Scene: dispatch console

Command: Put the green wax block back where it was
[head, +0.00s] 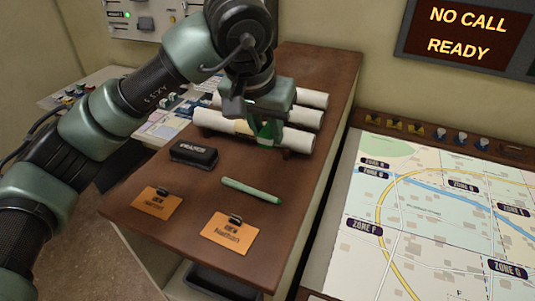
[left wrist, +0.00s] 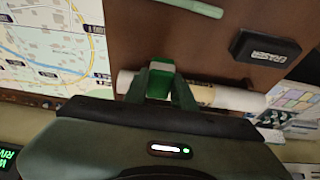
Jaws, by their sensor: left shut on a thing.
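The green wax block (left wrist: 161,80) shows in the left wrist view between the fingers of my left gripper (left wrist: 160,88), with a pale face toward the far side. My left gripper is shut on it. In the head view the left gripper (head: 264,132) points down over the front white paper roll (head: 215,121), and the green block is mostly hidden by the fingers. I cannot tell whether the block touches the roll or the counter. My right gripper is not in view.
The brown counter (head: 150,222) holds several white rolls, a black eraser (head: 194,154), a green marker (head: 251,190) and two orange clipped cards (head: 157,203) (head: 227,233). A map table (head: 440,215) stands to the right. The counter is bare right of the marker.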

